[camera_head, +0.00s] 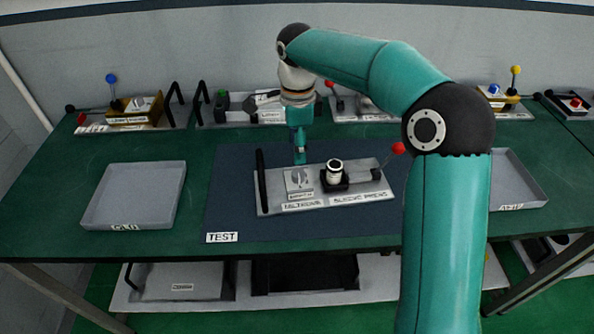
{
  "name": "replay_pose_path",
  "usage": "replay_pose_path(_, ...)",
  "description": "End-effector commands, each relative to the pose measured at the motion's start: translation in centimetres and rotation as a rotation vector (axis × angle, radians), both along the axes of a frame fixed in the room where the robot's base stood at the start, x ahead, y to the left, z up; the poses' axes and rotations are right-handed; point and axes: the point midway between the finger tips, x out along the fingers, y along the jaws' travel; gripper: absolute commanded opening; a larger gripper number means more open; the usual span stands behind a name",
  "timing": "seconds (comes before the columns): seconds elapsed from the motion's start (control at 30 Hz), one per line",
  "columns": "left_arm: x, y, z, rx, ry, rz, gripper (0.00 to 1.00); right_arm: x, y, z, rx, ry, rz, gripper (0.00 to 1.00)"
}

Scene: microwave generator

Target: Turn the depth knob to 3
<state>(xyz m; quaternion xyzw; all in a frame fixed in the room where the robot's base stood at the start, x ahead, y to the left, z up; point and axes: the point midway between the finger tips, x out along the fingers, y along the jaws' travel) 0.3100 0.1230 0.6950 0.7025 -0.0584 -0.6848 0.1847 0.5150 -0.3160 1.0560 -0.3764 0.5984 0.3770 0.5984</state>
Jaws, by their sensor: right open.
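A grey plate device (268,206) lies on the dark mat in the middle of the table. My right gripper (300,158) points down just above and behind the knob. It is open, and I cannot tell whether it touches the knob. My left gripper is not in view.
On the same plate stand a black vertical handle (262,180), a black-and-white cylinder (334,172) and a red-tipped lever (398,148). Grey trays (136,193) lie left and right. Other devices line the back. The mat labelled TEST (300,228) is clear in front.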

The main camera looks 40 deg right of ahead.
Motion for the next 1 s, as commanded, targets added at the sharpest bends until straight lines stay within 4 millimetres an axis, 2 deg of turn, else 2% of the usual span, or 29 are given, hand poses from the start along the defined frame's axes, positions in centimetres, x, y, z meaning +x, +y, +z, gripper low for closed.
replay_pose_path(0.03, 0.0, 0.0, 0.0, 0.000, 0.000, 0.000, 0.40, -0.1, -0.1, -1.2, -0.001, 0.006, -0.001, 0.60)
replay_pose_path(0.2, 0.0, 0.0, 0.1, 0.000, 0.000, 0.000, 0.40, -0.1, -0.2, -4.6, 0.000, 0.004, -0.003, 0.60)
replay_pose_path(0.4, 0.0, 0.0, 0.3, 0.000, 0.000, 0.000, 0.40, -0.2, -0.2, -7.3, -0.001, 0.002, -0.004, 0.60)
replay_pose_path(0.57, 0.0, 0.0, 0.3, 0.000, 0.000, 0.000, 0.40, -0.2, -0.3, -8.2, 0.000, 0.001, -0.005, 0.60)
replay_pose_path(0.83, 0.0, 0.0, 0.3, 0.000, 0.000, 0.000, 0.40, -0.2, -0.3, -8.4, 0.000, 0.000, -0.006, 0.60)
replay_pose_path(0.87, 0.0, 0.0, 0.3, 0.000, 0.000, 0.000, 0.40, -0.2, -0.3, -8.4, 0.000, 0.000, -0.006, 0.58)
replay_pose_path(1.0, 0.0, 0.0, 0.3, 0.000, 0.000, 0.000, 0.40, -0.2, -0.3, -8.3, 0.000, 0.000, -0.006, 0.35)
